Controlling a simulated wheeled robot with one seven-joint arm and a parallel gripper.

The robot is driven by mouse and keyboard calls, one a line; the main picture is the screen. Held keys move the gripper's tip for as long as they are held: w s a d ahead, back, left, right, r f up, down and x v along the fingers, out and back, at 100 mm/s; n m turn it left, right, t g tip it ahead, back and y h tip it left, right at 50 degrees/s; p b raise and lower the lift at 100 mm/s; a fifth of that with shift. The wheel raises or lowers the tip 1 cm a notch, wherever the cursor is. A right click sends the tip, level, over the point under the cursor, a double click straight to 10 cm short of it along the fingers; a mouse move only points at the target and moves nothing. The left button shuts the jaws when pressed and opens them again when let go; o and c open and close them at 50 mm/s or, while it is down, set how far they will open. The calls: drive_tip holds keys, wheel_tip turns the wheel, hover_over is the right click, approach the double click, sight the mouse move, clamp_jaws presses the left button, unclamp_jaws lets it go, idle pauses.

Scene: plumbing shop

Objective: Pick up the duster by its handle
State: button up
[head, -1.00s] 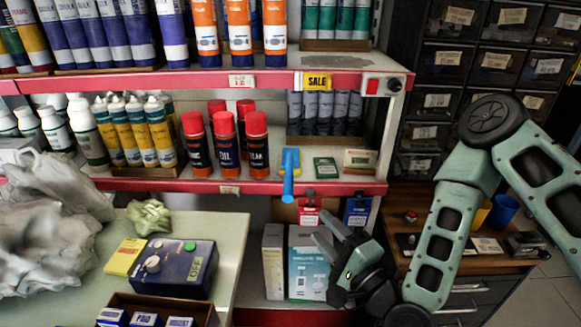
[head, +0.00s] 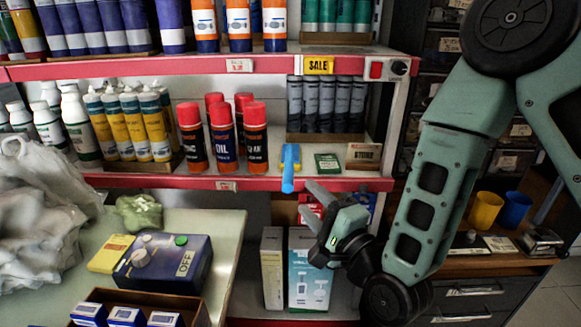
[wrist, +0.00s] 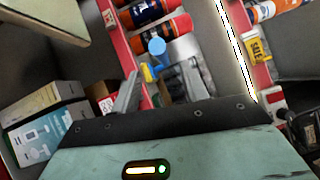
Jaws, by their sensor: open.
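My gripper (head: 307,197) is open and empty, just below and to the right of the handle end in the head view. In the wrist view the fingers of my gripper (wrist: 163,69) stand either side of the duster's line, not touching it as far as I can see.
Red-capped spray cans (head: 222,135) stand left of the duster. The red shelf edge (head: 345,185) is close to my fingers. Boxes (head: 309,275) stand below. A counter holds a blue control box (head: 162,265).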

sight(287, 173)
drive_tip(key=b, duration=0.3)
drive_tip(key=shift+w+a+f, duration=0.2)
drive_tip(key=shift+w+f, duration=0.05)
drive_tip(key=shift+w, duration=0.05)
drive_tip(key=shift+b, duration=0.65)
drive_tip(key=shift+r+x, duration=0.2)
drive_tip(key=shift+x, duration=1.75)
drive_tip(key=shift+r+x, duration=0.2)
drive_tip(key=shift+x, duration=1.8)
drive_tip(key=shift+s+a, duration=0.15)
drive_tip(key=shift+a, duration=0.05)
clamp_jaws()
